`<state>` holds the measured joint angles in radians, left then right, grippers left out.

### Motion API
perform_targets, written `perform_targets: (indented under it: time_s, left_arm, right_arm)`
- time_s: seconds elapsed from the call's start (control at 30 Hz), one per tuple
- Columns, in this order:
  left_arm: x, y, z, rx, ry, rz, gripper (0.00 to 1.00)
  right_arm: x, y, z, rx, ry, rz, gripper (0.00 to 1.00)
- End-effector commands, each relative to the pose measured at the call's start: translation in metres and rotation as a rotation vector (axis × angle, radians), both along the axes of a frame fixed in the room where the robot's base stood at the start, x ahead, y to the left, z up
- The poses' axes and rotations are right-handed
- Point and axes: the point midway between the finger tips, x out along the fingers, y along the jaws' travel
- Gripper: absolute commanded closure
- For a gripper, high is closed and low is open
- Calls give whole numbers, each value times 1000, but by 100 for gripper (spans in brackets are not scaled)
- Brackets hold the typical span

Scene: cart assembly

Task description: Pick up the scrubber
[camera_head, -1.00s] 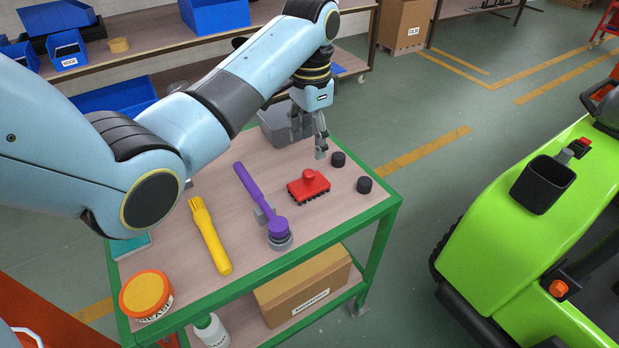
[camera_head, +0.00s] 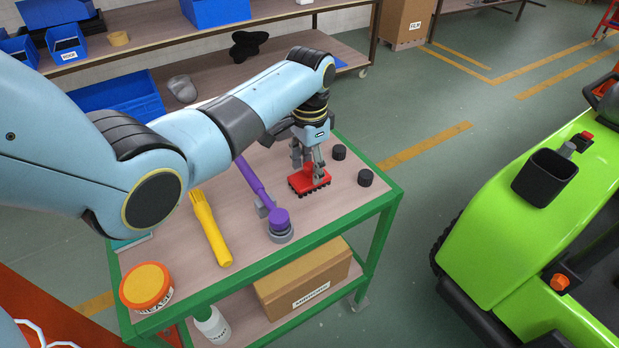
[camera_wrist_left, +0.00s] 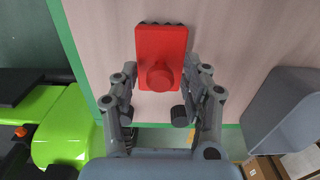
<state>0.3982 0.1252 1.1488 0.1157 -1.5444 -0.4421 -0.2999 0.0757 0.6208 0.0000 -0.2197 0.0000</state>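The scrubber (camera_head: 309,181) is a red block with a round red knob and black bristles. It lies on the green-framed cart's top, right of the purple-handled tool. My left gripper (camera_head: 308,163) points down from above it, its fingers at the knob's height in the head view. In the left wrist view, the scrubber (camera_wrist_left: 160,50) is between and ahead of the open fingers of the left gripper (camera_wrist_left: 156,95). The fingers stand apart on both sides of the knob, and I see no clear contact. My right gripper is not in view.
The cart top (camera_head: 180,225) also holds a yellow brush (camera_head: 211,228), a purple tool (camera_head: 262,195), an orange-lidded tub (camera_head: 146,287) and two black caps (camera_head: 339,152). A grey bin (camera_wrist_left: 285,105) stands near the gripper. A green vehicle (camera_head: 540,215) is at right.

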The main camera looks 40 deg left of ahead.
Motion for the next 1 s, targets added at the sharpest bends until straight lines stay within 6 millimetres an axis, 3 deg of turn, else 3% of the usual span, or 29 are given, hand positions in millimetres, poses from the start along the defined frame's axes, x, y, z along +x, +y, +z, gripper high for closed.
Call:
perform_targets:
  time_s: [0.03,0.33,0.77,1.0]
  left_arm:
    - [0,0,0,0,0,0,62]
    - [0,0,0,0,0,0,100]
    - [1,0,8,0,-2,0,100]
    - [2,-1,46,0,-5,0,100]
  right_arm:
    - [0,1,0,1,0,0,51]
    - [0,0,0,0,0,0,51]
    - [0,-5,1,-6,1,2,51]
    - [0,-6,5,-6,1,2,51]
